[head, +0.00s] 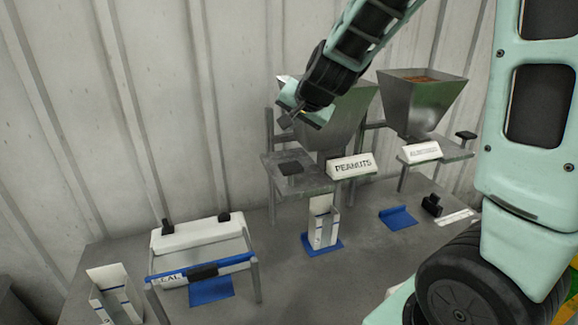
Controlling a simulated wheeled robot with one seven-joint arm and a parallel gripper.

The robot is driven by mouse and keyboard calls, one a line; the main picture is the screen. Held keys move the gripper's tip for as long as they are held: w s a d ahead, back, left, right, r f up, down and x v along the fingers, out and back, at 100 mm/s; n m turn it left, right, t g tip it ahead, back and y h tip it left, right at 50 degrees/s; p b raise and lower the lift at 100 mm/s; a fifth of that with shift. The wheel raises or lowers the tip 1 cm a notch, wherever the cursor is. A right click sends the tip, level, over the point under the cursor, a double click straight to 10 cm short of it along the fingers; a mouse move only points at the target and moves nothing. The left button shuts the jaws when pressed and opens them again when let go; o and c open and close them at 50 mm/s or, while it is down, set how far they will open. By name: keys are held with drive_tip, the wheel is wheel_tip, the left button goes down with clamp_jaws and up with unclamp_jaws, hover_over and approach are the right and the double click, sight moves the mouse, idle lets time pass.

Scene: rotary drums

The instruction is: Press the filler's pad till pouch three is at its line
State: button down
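The peanut filler has a metal hopper (345,115) and a sign reading PEANUTS (351,166). Its small black pad (291,168) sits on the grey shelf at the hopper's left. A white pouch (324,229) with blue line marks stands upright under this filler, on a blue base. No number is readable on it, and its fill level cannot be made out. My gripper (287,121) is above the pad and clear of it, in front of the hopper's upper left. It holds nothing that I can see, and its finger opening is too small to judge. It hides part of the hopper.
A second filler (420,105) with brown contents stands at the right, with an empty blue base (397,217) below. A sealer (205,240) marked SEAL stands at the left. Another white pouch (113,295) is at the table's left end. A corrugated wall closes the back.

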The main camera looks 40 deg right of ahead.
sight(292, 168)
drive_tip(key=shift+f+b, duration=4.35)
drive_tip(key=shift+f, duration=0.05)
drive_tip(key=shift+f+b, duration=0.4)
drive_tip(key=shift+f+b, duration=1.6)
drive_tip(key=shift+f, duration=0.05)
drive_tip(key=shift+r, duration=0.15)
drive_tip(key=shift+r+p, duration=1.95)
drive_tip(key=shift+p, duration=0.15)
